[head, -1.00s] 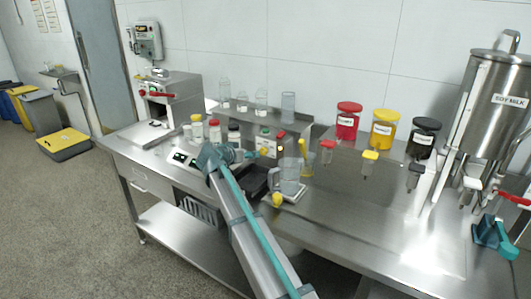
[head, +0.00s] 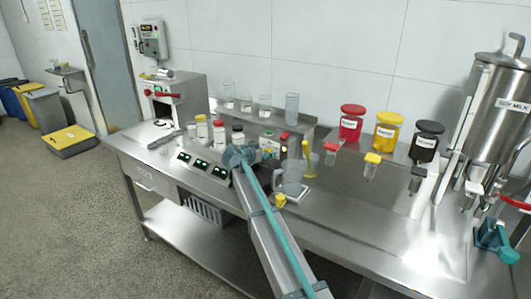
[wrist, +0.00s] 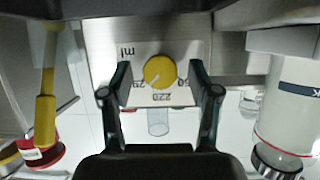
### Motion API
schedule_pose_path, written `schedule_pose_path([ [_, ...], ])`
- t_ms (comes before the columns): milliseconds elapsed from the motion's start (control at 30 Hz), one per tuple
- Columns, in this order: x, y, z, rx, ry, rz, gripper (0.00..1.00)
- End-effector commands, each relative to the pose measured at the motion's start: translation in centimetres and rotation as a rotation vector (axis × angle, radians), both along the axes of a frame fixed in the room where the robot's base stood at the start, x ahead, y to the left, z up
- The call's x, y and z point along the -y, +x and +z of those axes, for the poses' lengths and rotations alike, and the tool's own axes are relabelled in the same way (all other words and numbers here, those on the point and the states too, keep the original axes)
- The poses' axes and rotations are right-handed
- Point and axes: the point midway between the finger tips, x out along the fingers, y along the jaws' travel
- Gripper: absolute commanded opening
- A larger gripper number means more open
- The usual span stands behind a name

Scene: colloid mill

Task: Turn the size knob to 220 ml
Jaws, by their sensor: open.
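The yellow size knob (wrist: 160,72) sits on a pale plate (wrist: 185,50) in the wrist view. The plate carries "ml" and printed numbers, with "220" below the knob, another number lower left and one lower right. A line on the knob seems to point to the lower left. My gripper (wrist: 160,78) is open, with one finger on each side of the knob. Gaps show between fingers and knob; I cannot tell the depth. In the head view my gripper (head: 270,152) is at the front of a small unit (head: 291,146), and the knob is not clearly visible.
A clear jug (head: 291,178) stands on a scale right of my arm. Lidded jars (head: 219,134) stand left, near a panel with green displays (head: 204,166). Red (head: 352,122), yellow (head: 387,130) and black (head: 427,142) dispensers are at right. A yellow-handled item (wrist: 46,110) is close at wrist-view left.

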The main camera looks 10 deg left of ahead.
Motion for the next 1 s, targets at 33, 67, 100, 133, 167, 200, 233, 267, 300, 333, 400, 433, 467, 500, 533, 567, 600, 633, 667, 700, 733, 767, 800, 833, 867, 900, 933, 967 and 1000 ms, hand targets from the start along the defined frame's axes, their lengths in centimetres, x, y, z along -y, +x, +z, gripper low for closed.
schedule_pose_path([
  [33, 0.11, 0.3, -0.1, 0.0, 0.0, 0.0, 0.61],
  [67, 0.15, 0.38, -0.17, 0.0, -0.001, 0.0, 0.61],
  [100, 0.19, 0.47, -0.23, 0.0, -0.001, 0.0, 0.61],
  [133, 0.21, 0.51, -0.26, 0.0, 0.0, 0.001, 0.61],
  [167, 0.23, 0.52, -0.28, 0.0, 0.0, 0.001, 0.61],
  [200, 0.23, 0.53, -0.29, 0.0, 0.0, 0.001, 0.61],
  [233, 0.23, 0.53, -0.3, 0.0, 0.0, 0.001, 0.61],
  [267, 0.24, 0.52, -0.3, 0.0, 0.0, 0.001, 0.61],
  [300, 0.24, 0.52, -0.3, 0.0, 0.0, 0.001, 0.61],
  [333, 0.23, 0.51, -0.3, 0.0, 0.0, 0.001, 0.61],
  [400, 0.23, 0.5, -0.29, 0.0, 0.0, 0.001, 0.58],
  [433, 0.23, 0.5, -0.28, 0.0, 0.0, 0.001, 0.53],
  [467, 0.23, 0.5, -0.28, 0.0, 0.0, 0.001, 0.48],
  [500, 0.23, 0.5, -0.28, 0.0, 0.0, 0.001, 0.41],
  [533, 0.23, 0.5, -0.28, 0.0, 0.0, 0.001, 0.36],
  [567, 0.23, 0.5, -0.27, 0.0, 0.0, 0.001, 0.31],
  [600, 0.23, 0.5, -0.28, 0.0, 0.0, 0.001, 0.25],
  [633, 0.23, 0.5, -0.27, 0.0, 0.0, 0.001, 0.2],
  [667, 0.23, 0.5, -0.27, 0.0, 0.0, 0.001, 0.15],
  [700, 0.24, 0.49, -0.27, 0.0, 0.0, 0.001, 0.08],
  [733, 0.23, 0.49, -0.27, 0.0, 0.0, 0.001, 0.03],
  [767, 0.23, 0.49, -0.27, 0.0, 0.0, 0.001, 0.02],
  [800, 0.22, 0.49, -0.27, 0.0, 0.0, 0.001, 0.02],
  [833, 0.23, 0.49, -0.27, 0.0, -0.001, 0.0, 0.02],
  [867, 0.22, 0.49, -0.27, 0.0, -0.001, 0.0, 0.02],
  [900, 0.23, 0.49, -0.27, -0.001, -0.002, 0.001, 0.02],
  [933, 0.23, 0.48, -0.28, -0.001, -0.002, 0.001, 0.02],
  [967, 0.22, 0.49, -0.27, -0.001, -0.002, 0.001, 0.02],
  [1000, 0.23, 0.48, -0.28, -0.001, -0.002, 0.001, 0.02],
])
